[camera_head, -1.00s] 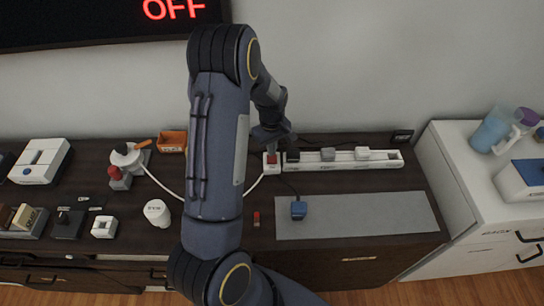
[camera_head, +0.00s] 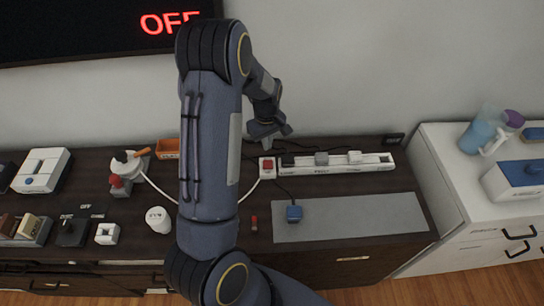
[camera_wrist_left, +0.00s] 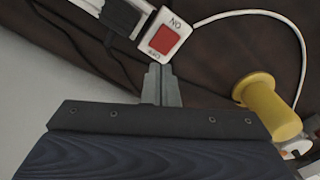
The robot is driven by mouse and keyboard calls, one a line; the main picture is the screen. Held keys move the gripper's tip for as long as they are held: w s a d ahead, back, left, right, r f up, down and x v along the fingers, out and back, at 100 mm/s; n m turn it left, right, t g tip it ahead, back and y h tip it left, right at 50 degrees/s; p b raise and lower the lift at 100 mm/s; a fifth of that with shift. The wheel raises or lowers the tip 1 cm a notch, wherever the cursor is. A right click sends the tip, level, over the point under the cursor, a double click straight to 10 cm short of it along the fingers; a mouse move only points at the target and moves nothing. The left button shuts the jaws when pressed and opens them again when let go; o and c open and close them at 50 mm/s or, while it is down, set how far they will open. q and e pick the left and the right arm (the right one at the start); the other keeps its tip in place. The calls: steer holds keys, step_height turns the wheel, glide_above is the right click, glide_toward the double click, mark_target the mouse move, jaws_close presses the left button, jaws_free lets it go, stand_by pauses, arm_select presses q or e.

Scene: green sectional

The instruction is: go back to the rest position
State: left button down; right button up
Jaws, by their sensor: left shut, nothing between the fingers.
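My left arm comes up through the middle of the head view. My left gripper (camera_head: 267,141) is shut and empty, just above and behind the white switch box with a red rocker (camera_head: 267,166) at the left end of the power strip (camera_head: 345,164). In the left wrist view, the shut fingertips (camera_wrist_left: 161,72) point at the red rocker (camera_wrist_left: 164,40), marked ON and OFF. No contact is clear. My right gripper is in neither view.
A grey mat (camera_head: 372,215) bears a blue block (camera_head: 294,213). Several small devices stand left of my arm, including a white cup (camera_head: 158,219) and an orange bin (camera_head: 167,148). A white cabinet (camera_head: 456,172) with a pitcher (camera_head: 484,133) stands right. The screen (camera_head: 90,30) reads OFF.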

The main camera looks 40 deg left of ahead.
arm_select(q)
steer(key=s+d+r+m+t+h, duration=0.2)
steer(key=s+d+r+m, duration=0.2)
steer(key=s+d+r, duration=0.4)
steer(key=s+d+r+m+t+h, duration=0.1)
steer(key=s+d+r+m+t, duration=0.1)
steer(key=s+d+r+m, duration=0.65)
steer(key=s+d+r+t, duration=0.1)
steer(key=s+r, duration=0.1)
steer(key=s, duration=0.4)
steer(key=shift+d+r+t+h, duration=0.25)
steer(key=shift+d+t+h, duration=0.05)
steer(key=shift+h, duration=0.1)
